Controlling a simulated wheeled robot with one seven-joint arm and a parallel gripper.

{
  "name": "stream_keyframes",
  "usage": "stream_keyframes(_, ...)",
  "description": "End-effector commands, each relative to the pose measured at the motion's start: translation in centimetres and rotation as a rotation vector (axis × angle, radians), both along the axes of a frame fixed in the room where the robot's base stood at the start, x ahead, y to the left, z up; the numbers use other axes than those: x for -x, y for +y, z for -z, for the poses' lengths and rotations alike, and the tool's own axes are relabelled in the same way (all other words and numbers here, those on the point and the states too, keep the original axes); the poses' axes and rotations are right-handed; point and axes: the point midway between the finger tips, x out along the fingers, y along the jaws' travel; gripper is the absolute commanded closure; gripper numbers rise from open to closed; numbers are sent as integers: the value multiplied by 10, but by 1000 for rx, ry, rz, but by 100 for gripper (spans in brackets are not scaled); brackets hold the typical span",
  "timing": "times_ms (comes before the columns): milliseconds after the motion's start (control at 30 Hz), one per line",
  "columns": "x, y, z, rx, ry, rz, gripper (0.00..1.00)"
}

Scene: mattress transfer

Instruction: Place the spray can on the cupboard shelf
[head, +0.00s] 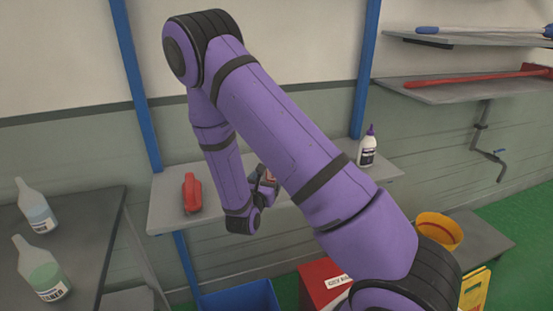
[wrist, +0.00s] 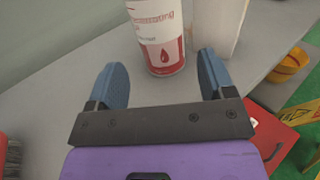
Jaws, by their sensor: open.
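The spray can (wrist: 161,38) is white with a red lower band and a drop mark. It stands upright on a grey shelf (wrist: 95,55) in the wrist view, its top cut off by the frame. My gripper (wrist: 161,70) is open, with one blue finger on each side of the can's lower part; I see a gap on both sides. In the head view my gripper (head: 264,187) is over the same grey shelf (head: 165,213), and my arm hides most of the can there. I cannot tell which surface is the cupboard shelf.
A white object (wrist: 214,25) stands close right of the can. A red item (head: 192,193) is left on the shelf, a white bottle (head: 367,150) right. A table (head: 85,215) with two bottles is at left. Upper shelves (head: 470,90) hold long tools. A yellow bucket (head: 440,230) is lower right.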

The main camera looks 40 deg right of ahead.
Motion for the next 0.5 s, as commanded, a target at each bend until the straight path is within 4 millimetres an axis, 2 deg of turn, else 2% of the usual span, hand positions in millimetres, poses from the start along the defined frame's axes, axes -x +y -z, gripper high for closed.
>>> stream_keyframes(200, -19, -25, -1, -1, -1, 3, 24)
stream_keyframes(500, -29, -38, -2, 0, -2, 4, 24)
